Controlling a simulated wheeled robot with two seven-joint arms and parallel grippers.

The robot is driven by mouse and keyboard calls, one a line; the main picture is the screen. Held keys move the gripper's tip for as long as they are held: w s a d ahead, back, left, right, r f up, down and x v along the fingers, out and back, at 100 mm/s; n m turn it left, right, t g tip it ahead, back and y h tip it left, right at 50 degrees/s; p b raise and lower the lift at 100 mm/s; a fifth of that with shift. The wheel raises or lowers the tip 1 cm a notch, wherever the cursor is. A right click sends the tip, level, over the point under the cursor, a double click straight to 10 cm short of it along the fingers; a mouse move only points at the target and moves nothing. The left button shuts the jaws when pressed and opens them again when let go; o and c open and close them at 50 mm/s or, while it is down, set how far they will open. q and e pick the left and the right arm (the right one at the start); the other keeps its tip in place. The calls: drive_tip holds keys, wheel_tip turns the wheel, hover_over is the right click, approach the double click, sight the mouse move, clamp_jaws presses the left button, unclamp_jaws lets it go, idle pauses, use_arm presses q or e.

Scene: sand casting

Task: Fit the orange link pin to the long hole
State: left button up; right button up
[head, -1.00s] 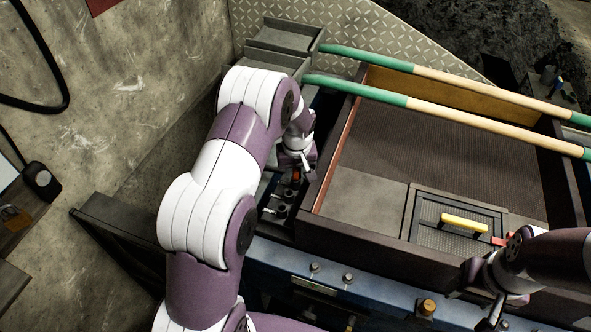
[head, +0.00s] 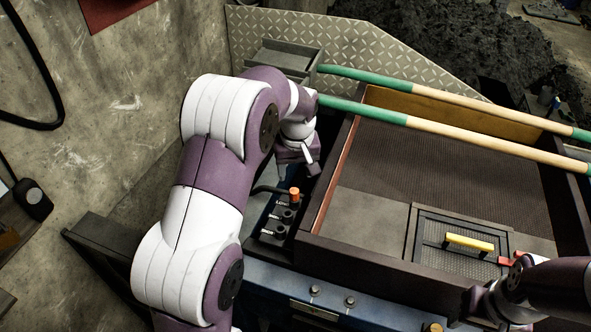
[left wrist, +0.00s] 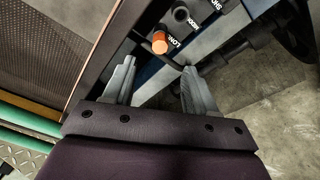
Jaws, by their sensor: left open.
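The orange link pin (head: 295,194) stands upright at the far end of a row of black sockets (head: 280,226) on a dark panel beside the box. In the left wrist view the orange top of the pin (left wrist: 160,42) shows beside a label that seems to read LONG. Its lower part is hidden, so its depth cannot be told. My left gripper (head: 306,166) is above and behind the pin, apart from it. In the left wrist view its two fingers (left wrist: 160,68) are spread with nothing between them. My right gripper (head: 503,312) is at the lower right, partly cut off.
The dark-walled box (head: 345,256) is right of the panel, with a yellow-handled plate (head: 468,243) inside. Two green-and-tan bars (head: 420,86) cross above it. A grey tray (head: 290,57) stands at the back. A dark bent rod (head: 268,189) runs close to the pin.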

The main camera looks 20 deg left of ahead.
use_arm(q)
drive_tip(key=shift+s+r, duration=0.15)
drive_tip(key=shift+r, duration=1.2)
drive_tip(key=shift+d, duration=0.1)
